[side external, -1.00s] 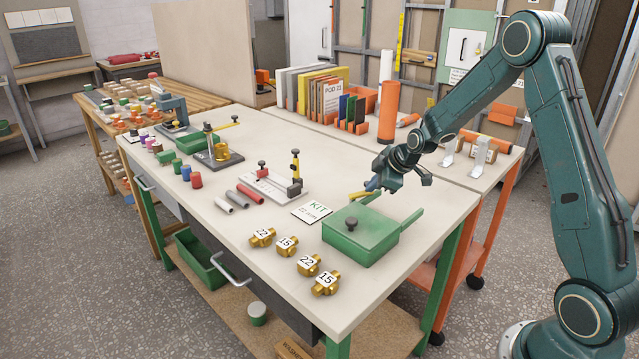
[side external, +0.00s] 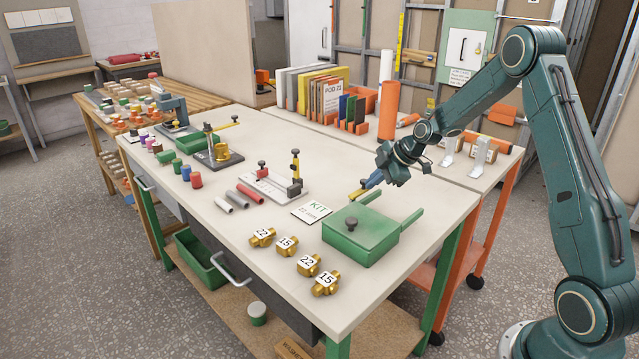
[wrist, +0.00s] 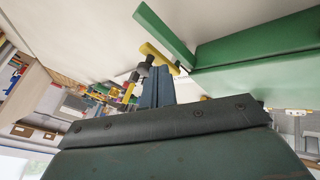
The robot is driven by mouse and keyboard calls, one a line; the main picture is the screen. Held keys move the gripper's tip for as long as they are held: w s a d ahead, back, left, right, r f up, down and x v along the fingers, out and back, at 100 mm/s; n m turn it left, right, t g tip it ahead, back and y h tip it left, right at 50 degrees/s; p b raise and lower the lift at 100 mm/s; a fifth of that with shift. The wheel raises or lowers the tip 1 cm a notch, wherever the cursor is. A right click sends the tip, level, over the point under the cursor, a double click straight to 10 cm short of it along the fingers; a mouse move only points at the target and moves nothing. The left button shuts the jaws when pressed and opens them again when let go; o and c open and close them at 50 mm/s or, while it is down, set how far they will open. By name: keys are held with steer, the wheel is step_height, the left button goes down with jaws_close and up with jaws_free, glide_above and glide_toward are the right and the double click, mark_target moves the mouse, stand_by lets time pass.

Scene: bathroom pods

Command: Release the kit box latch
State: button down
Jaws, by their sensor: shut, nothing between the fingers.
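The green kit box (side external: 360,240) stands on the near right part of the white-topped bench, its lid down with a dark round knob (side external: 351,224) on top. A small yellow bar, which looks like the latch, (side external: 357,194) shows behind the box's far left corner; it also shows beside the green box side in the wrist view (wrist: 160,58). My gripper (side external: 368,184) is shut and empty, its blue fingers pointing down and left at the yellow bar. In the wrist view the fingertips (wrist: 157,73) are close beside the bar; I cannot tell whether they touch.
Green arms stick out from the box, one at the right (side external: 411,219). A KIT card (side external: 311,212) lies left of the box. Several brass fittings (side external: 308,265) lie in front. A white plate with posts (side external: 273,186) stands farther left. Bare bench top lies between these.

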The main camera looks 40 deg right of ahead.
steer(key=shift+s, duration=0.1)
steer(key=s+r, duration=0.8)
steer(key=s, duration=0.1)
steer(key=shift+s+a, duration=0.15)
steer(key=shift+a, duration=0.1)
stand_by(0.5)
steer(key=shift+a+r, duration=0.1)
steer(key=s+a+r+m+g+h, duration=0.1)
steer(key=s+a+r+m, duration=0.1)
steer(key=s+a+r, duration=0.35)
steer(key=s+a+r+m, duration=0.3)
steer(key=a, duration=0.5)
steer(key=s+a+r+m, duration=0.1)
steer(key=s+a+m, duration=0.2)
steer(key=s, duration=0.5)
steer(key=s+a+r+m+h, duration=0.1)
steer(key=s+a+m, duration=0.2)
steer(key=s, duration=0.5)
steer(key=shift+a+m+g, duration=0.15)
steer(key=shift+m+g, duration=0.15)
steer(key=shift+m, duration=0.3)
